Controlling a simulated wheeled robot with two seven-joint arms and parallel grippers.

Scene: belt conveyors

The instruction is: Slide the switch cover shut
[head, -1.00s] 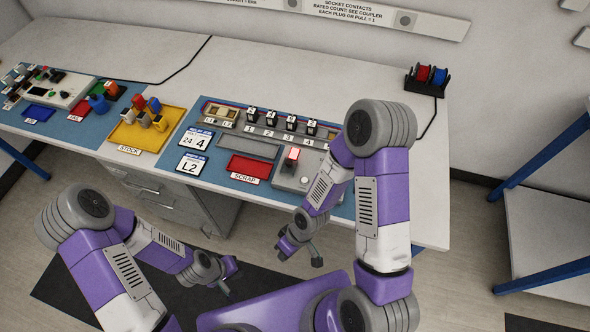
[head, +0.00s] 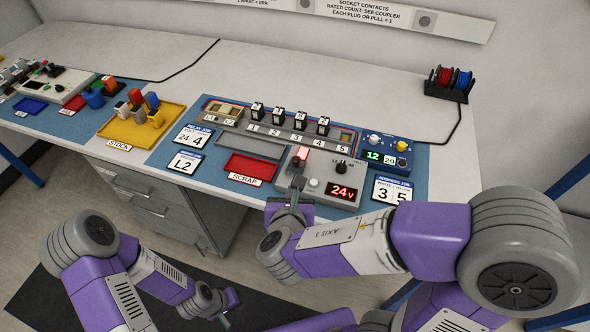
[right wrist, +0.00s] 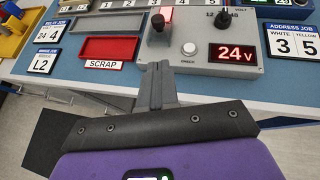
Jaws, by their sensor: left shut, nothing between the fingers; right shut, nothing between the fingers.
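The grey switch panel (head: 325,180) has a lit red switch (head: 303,152), which also shows in the right wrist view (right wrist: 167,13). A dark knob (right wrist: 157,22), apparently on the sliding cover, stands just in front of the light, which stays exposed. The cover's exact edges are hard to tell. My right gripper (head: 294,188) is shut and empty at the panel's front edge; in the right wrist view its fingertips (right wrist: 156,66) point toward the knob, seemingly short of it. My left gripper (head: 229,299) is shut and empty, low in front of the bench.
The panel also carries a white button (right wrist: 189,48), a rotary knob (head: 341,167) and a red 24 V display (head: 343,192). A red scrap tray (head: 250,167) lies to its left. A socket row (head: 280,133) with several plugs stands behind. A blue meter box (head: 384,150) is at right.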

